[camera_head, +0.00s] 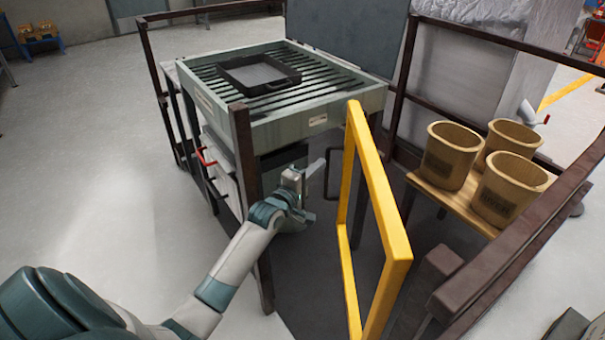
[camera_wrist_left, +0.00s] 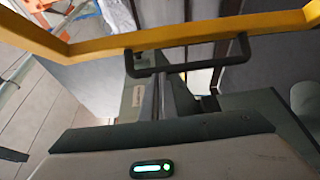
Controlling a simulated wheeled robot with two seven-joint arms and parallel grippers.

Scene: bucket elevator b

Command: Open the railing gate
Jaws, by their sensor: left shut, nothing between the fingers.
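The yellow railing gate (camera_head: 378,190) stands at an angle between the brown left post (camera_head: 246,170) and the right railing, with a wide gap between it and the left post. Its black handle (camera_head: 331,172) is on the gate's far side bar, facing left. My left gripper (camera_head: 314,176) is shut and empty, just left of the handle. In the left wrist view, the handle (camera_wrist_left: 190,70) hangs from the yellow gate bar (camera_wrist_left: 195,36), beyond the shut left gripper (camera_wrist_left: 165,92). I cannot tell whether the fingers touch the handle. My right gripper is not in view.
A grey slatted table (camera_head: 318,122) with a black tray frame (camera_head: 259,75) stands behind the left post. Several wooden buckets (camera_head: 450,155) stand on a wooden stand behind the brown right railing (camera_head: 520,235). The floor (camera_head: 90,170) at left is clear.

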